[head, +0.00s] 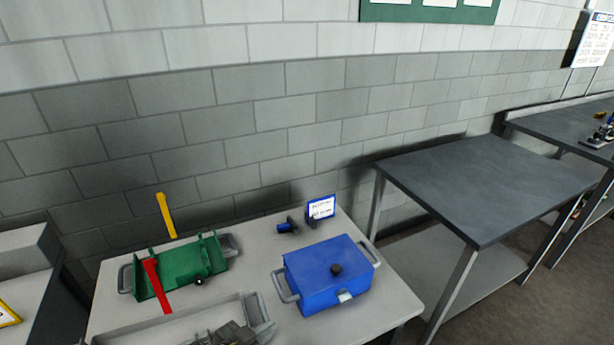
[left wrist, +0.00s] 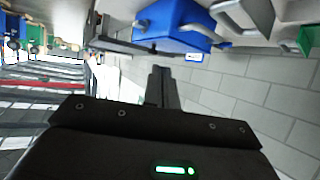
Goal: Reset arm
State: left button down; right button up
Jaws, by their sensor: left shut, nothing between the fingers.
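My left gripper (left wrist: 162,72) shows in the left wrist view, with its dark fingers together and nothing between them. I cannot clearly make it out in the head view. The wrist picture is upside down, with the blue box (left wrist: 172,25) hanging at the top beyond the fingertips. In the head view, the blue box (head: 325,279) has grey handles and a black knob and stands on the pale table (head: 385,313). My right gripper is not in view.
A grey tray (head: 165,332) with grey parts lies at the table's front. A small dark blue tool (head: 288,227) and a sign (head: 321,207) stand behind the box. A bare dark workbench (head: 485,185) stands to the right. A block wall is behind.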

pick_arm(q)
jog(key=s+a+f+n+g+y, duration=0.3)
jog(key=s+a+f+y, duration=0.1)
jog(key=s+a, duration=0.45)
jog(key=s+a+f+n+g+y, duration=0.35)
jog(key=s+a, duration=0.35)
jog(key=s, duration=0.3)
notch_tip(320, 180, down, 29)
jog(key=s+m+g+b, duration=0.1)
jog(key=s+g+b, duration=0.1)
jog(key=s+a+f, duration=0.3)
jog(key=s+f, duration=1.3)
jog(key=shift+s+g+b, duration=0.2)
jog(key=shift+g+b, duration=0.1)
jog(key=shift+g, duration=0.05)
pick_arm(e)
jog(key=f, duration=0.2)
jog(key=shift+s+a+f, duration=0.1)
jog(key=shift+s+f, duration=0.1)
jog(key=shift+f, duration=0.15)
pick_arm(q)
jog(key=c, duration=2.1)
grip_release()
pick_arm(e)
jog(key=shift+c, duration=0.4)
